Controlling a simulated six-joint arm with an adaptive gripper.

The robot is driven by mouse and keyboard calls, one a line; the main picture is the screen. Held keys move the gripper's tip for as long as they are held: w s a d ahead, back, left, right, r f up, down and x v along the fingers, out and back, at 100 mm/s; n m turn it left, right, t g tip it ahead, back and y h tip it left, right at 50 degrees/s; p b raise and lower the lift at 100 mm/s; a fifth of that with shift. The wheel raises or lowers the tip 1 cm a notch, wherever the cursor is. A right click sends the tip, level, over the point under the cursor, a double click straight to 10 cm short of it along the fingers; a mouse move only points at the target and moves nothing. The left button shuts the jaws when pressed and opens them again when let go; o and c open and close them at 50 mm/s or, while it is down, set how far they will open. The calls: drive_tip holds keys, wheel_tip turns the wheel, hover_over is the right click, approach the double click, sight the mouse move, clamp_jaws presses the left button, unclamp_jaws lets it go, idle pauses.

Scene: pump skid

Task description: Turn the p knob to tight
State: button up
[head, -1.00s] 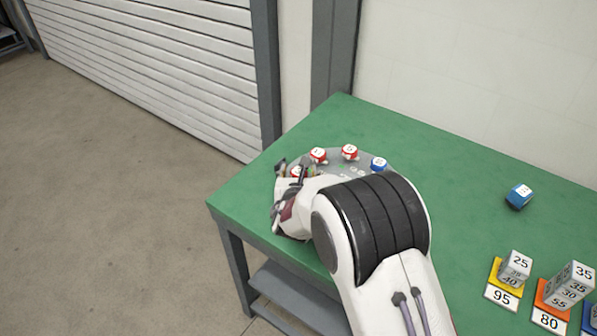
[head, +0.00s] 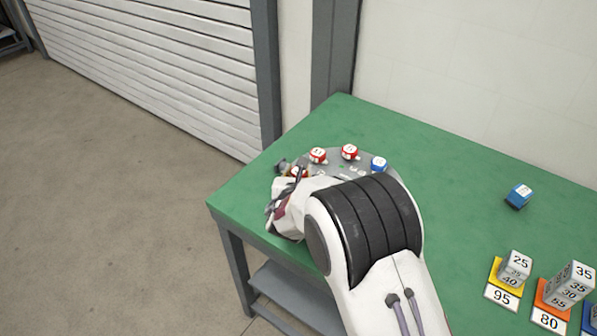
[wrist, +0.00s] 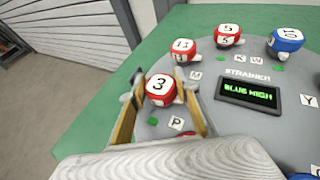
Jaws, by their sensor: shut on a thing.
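A red knob with a white top marked 3 (wrist: 160,88) sits on the grey round panel (wrist: 225,140), and a P label (wrist: 176,122) lies beside it. In the wrist view my gripper (wrist: 158,95) has one finger on each side of this knob and is shut on it. In the head view the knob (head: 299,172) is partly hidden by my gripper (head: 286,190). I cannot read a tight mark by it; small green marks lie on the panel.
Other knobs stand along the rim: a red one marked 13 (wrist: 184,50), a red one marked 5 (wrist: 228,35) and a blue one marked 10 (wrist: 286,42). A display (wrist: 248,93) reads "BLUE HIGH". A blue block (head: 519,195) and numbered blocks (head: 515,267) lie on the green table (head: 450,160).

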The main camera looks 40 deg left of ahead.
drive_tip(key=shift+a+m+t+h, duration=0.1)
drive_tip(key=shift+m+t+h, duration=0.8)
drive_tip(key=shift+m+h, duration=1.1)
drive_tip(key=shift+r+m+h, duration=0.15)
drive_tip(key=shift+m+h, duration=0.65)
drive_tip(key=shift+h, duration=0.3)
drive_tip(key=o, duration=1.1)
drive_tip(key=shift+o, duration=0.2)
drive_tip(key=shift+r, duration=4.9)
